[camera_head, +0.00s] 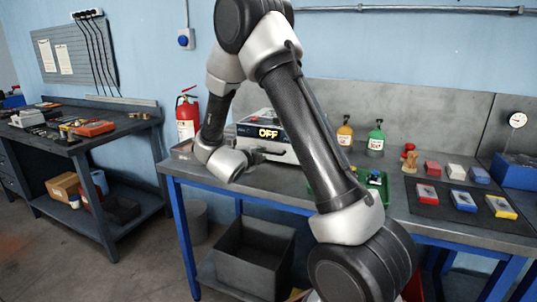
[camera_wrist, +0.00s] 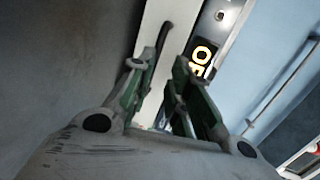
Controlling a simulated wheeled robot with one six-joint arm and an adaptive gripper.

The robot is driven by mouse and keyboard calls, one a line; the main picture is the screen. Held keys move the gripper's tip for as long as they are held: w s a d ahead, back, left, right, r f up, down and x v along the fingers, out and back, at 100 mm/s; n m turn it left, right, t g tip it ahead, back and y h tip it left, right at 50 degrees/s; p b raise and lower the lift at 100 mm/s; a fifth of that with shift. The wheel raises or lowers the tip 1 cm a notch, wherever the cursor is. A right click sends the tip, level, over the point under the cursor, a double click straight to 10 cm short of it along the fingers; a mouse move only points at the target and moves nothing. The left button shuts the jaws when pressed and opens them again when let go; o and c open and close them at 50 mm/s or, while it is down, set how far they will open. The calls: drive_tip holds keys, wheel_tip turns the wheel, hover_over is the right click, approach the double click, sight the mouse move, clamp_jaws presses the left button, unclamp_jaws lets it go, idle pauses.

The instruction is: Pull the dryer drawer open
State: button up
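The dryer (camera_head: 258,117) is a pale box on the bench with a lit "OFF" display; part of that display shows in the wrist view (camera_wrist: 201,58). Its white drawer front (camera_wrist: 178,25) carries a dark bar handle (camera_wrist: 162,42). In the wrist view my gripper (camera_wrist: 158,66) is open, with its two green-grey fingers apart and the handle appearing between them, closer to the left finger. I cannot tell whether either finger touches it. In the head view my gripper (camera_head: 260,156) is at the dryer's front, and my arm hides the dryer's right side.
The dryer stands on a grey bench (camera_head: 292,186) with blue legs. To its right are a green tray (camera_head: 322,190), an orange bottle (camera_head: 345,132), a green bottle (camera_head: 376,138) and a dark mat (camera_head: 440,208) with small coloured boxes. A fire extinguisher (camera_head: 187,115) is behind left.

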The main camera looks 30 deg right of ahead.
sight(268, 153)
drive_tip(key=shift+s+d+f+m+g+h, duration=0.3)
drive_tip(key=shift+f+m+h, duration=0.1)
drive_tip(key=shift+f+h, duration=0.1)
drive_tip(key=shift+d+f, duration=0.1)
drive_tip(key=shift+d, duration=0.15)
drive_tip(key=x, duration=0.7)
drive_tip(key=shift+d, duration=0.15)
clamp_jaws()
